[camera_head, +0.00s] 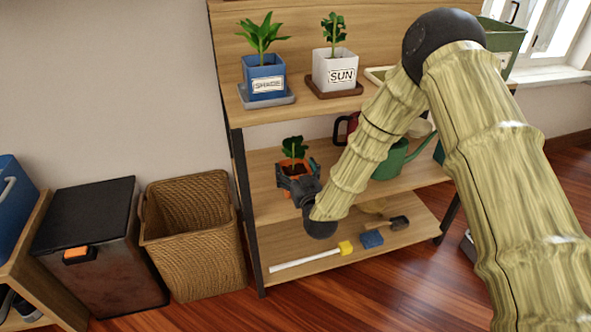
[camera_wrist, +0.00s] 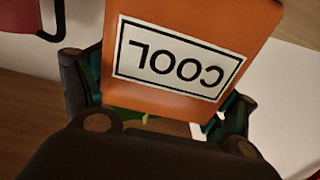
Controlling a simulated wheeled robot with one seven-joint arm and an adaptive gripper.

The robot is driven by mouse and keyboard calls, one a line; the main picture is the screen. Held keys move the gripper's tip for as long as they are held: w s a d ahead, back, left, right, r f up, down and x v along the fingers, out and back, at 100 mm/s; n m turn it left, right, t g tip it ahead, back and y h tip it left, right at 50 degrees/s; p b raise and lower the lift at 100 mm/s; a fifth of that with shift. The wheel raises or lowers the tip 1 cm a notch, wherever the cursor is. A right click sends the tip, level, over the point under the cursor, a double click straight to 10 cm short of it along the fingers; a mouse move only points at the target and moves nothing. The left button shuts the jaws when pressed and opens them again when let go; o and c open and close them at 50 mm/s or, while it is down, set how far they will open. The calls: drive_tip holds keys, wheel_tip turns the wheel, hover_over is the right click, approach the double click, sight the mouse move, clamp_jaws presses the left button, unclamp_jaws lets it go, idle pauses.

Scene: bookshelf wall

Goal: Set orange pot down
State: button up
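The orange pot (camera_head: 294,168) with a green plant (camera_head: 294,147) is at the left end of the middle shelf (camera_head: 262,199). My gripper (camera_head: 299,172) reaches in from the front, with its fingers on either side of the pot. In the wrist view the orange pot (camera_wrist: 196,34) shows a white COOL label, upside down in the picture. My gripper (camera_wrist: 160,98) has a dark finger against each side of the pot and is shut on it. The pot's base is hidden in the head view, so I cannot tell whether it touches the shelf.
A blue pot (camera_head: 264,78) and a white pot (camera_head: 335,71) stand on the shelf above. A green watering can (camera_head: 392,162) and a red object (camera_head: 351,126) are to the right. Small tools lie on the bottom shelf. A wicker basket (camera_head: 194,240) stands to the left.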

drive_tip(key=shift+o, duration=0.4)
drive_tip(key=shift+r, duration=0.1)
drive_tip(key=shift+s+r, duration=0.1)
drive_tip(key=p+v, duration=0.2)
drive_tip(key=v, duration=1)
drive_tip(key=shift+p, duration=0.3)
drive_tip(key=s+d+f+g+h, duration=0.1)
drive_tip(key=s+d+f+g, duration=0.2)
drive_tip(key=s+f, duration=0.25)
drive_tip(key=s+d+f+m+g+h, duration=0.1)
drive_tip(key=s+d+f+g, duration=0.2)
drive_tip(key=f, duration=0.4)
drive_tip(key=s+d+f+g+h, duration=0.1)
drive_tip(key=s+d+f+g, duration=0.15)
drive_tip(key=s+f, duration=0.35)
drive_tip(key=s+d+f+m+g+h, duration=0.1)
drive_tip(key=s+d+f+g, duration=0.2)
drive_tip(key=s, duration=0.5)
drive_tip(key=s+d+f+m+g, duration=0.1)
drive_tip(key=s+d+f+g, duration=0.1)
drive_tip(key=s+d, duration=0.3)
drive_tip(key=s+d+f+m+g+h, duration=0.1)
drive_tip(key=s+d+f+g, duration=0.2)
drive_tip(key=s, duration=1)
drive_tip(key=shift+d+f+g+h, duration=0.3)
drive_tip(key=shift+d+g, duration=0.05)
drive_tip(key=shift+d, duration=0.05)
